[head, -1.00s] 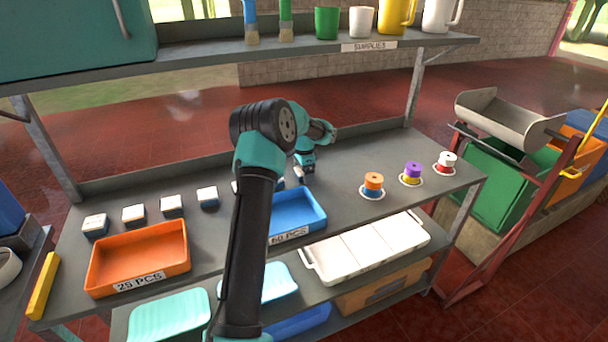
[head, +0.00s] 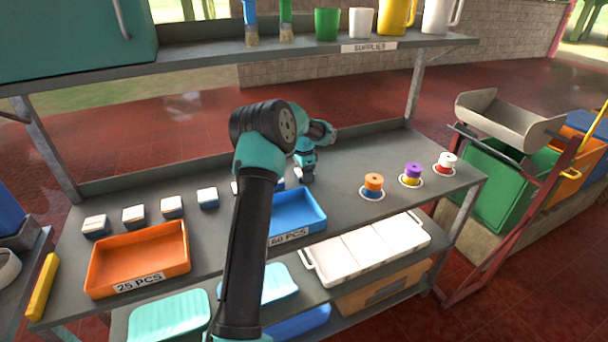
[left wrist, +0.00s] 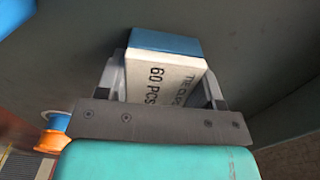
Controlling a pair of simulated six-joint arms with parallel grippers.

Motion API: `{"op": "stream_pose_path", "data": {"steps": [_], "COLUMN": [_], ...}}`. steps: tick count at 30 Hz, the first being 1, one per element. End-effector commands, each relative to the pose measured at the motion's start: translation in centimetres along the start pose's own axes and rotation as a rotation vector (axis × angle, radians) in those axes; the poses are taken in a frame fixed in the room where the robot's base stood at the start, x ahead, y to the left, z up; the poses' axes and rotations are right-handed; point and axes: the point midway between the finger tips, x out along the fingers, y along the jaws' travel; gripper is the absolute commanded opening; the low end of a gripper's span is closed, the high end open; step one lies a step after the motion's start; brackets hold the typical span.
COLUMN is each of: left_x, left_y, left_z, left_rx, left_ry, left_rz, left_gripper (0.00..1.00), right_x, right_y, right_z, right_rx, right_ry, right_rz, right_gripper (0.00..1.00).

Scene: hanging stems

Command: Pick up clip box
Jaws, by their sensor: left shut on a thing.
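My left gripper (head: 305,174) is at the back middle of the grey workbench, pointing down. In the left wrist view its fingers (left wrist: 163,88) are shut on a clip box (left wrist: 165,68) with a white label face reading "60 PCS" and blue sides. Several similar small white-topped boxes stand in a row to the left, among them one box (head: 208,197) and another box (head: 95,225). Others are partly hidden behind my left arm. Whether the held box touches the bench is hard to tell. My right gripper is not in view.
An orange tray (head: 96,273) marked "25 PCS" and a blue tray (head: 318,222) marked "60 PCS" sit at the bench front. Several coloured spools, including an orange-topped one (head: 373,182), stand to the right. A shelf (head: 300,50) with cups and brushes is above.

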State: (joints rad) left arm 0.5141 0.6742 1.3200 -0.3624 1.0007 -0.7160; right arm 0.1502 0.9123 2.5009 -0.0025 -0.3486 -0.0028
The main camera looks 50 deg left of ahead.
Motion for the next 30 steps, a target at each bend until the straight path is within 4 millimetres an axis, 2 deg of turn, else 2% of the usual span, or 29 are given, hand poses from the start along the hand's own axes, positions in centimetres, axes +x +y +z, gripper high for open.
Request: {"op": "stream_pose_path", "data": {"steps": [7, 15, 21, 30], "left_x": [-1.8, -6.6, -9.3, -10.0], "left_y": [0.0, -0.1, 0.0, 0.0], "left_z": [0.0, 0.0, 0.0, 0.0], "left_rx": [0.000, 0.000, 0.000, 0.000], "left_ry": [0.001, 0.002, 0.001, 0.000], "left_rz": [-0.002, -0.003, -0.001, 0.000], "left_gripper": [0.38, 0.38, 0.38, 0.38], "right_x": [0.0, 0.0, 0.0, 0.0], "right_y": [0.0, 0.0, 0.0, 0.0], "right_z": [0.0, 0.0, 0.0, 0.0], "right_rx": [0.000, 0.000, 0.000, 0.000], "right_ry": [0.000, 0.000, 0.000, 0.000], "right_rz": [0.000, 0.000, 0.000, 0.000], "right_gripper": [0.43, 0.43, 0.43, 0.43]}}
